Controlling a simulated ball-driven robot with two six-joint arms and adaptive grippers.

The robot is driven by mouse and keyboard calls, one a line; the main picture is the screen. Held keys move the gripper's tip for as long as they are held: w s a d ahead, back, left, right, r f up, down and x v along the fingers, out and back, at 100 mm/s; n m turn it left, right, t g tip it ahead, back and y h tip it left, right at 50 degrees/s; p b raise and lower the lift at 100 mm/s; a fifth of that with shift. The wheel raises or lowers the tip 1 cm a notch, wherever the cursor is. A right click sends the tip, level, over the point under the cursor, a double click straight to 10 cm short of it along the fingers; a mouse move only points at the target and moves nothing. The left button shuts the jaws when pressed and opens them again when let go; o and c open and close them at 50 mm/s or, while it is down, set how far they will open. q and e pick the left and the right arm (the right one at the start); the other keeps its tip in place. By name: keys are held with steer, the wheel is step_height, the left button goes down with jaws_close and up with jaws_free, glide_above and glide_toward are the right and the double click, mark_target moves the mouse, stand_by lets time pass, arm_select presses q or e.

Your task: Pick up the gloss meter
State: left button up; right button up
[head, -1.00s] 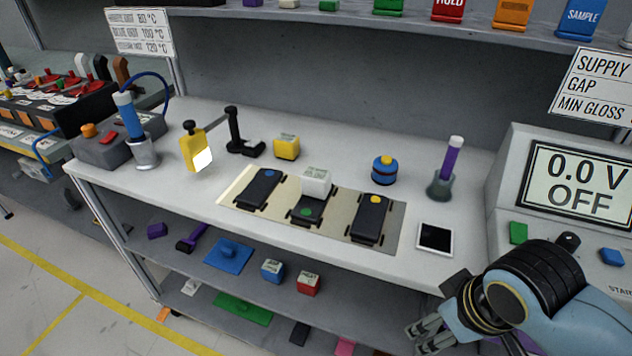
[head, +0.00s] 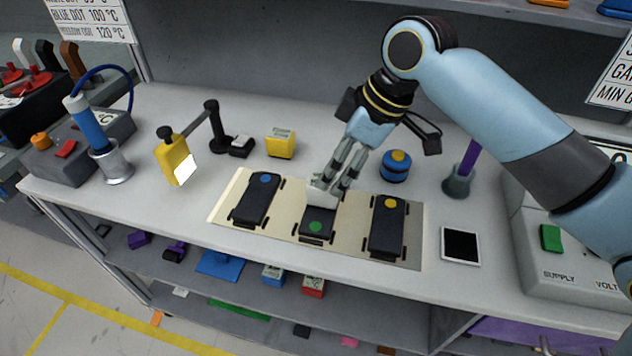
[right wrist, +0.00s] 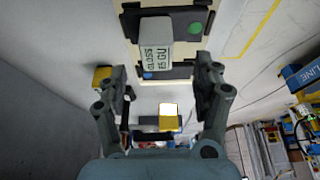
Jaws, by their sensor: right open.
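The gloss meter is a small white block (right wrist: 156,42) with a printed "GLOSS" label and a GU reading. It sits on the rear part of the middle black panel (head: 316,226), the one with a green dot. In the head view the meter (head: 322,198) is partly hidden by my right gripper (head: 330,184), which reaches down over it. In the right wrist view my right gripper (right wrist: 164,76) is open, its fingers apart, with the meter ahead of the gap. I cannot tell whether they touch it. My left gripper is not in view.
Black panels with a blue dot (head: 256,200) and a yellow dot (head: 388,228) flank the middle one on a beige mat (head: 226,200). A blue round pot (head: 396,168), yellow block (head: 281,143) and yellow lamp-like device (head: 176,160) stand nearby. A white-framed black square (head: 460,246) lies right.

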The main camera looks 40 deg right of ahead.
steer(key=x, duration=0.3)
steer(key=shift+s, duration=0.1)
steer(key=x, duration=0.4)
steer(key=shift+d+f+p, duration=0.2)
steer(key=shift+f+p, duration=0.05)
steer(key=shift+p, duration=0.05)
steer(key=shift+f, duration=0.2)
steer(key=shift+c, duration=0.7)
steer(key=c, duration=0.4)
jaws_close()
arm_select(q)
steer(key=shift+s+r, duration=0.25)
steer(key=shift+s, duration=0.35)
arm_select(e)
steer(key=shift+r, duration=0.15)
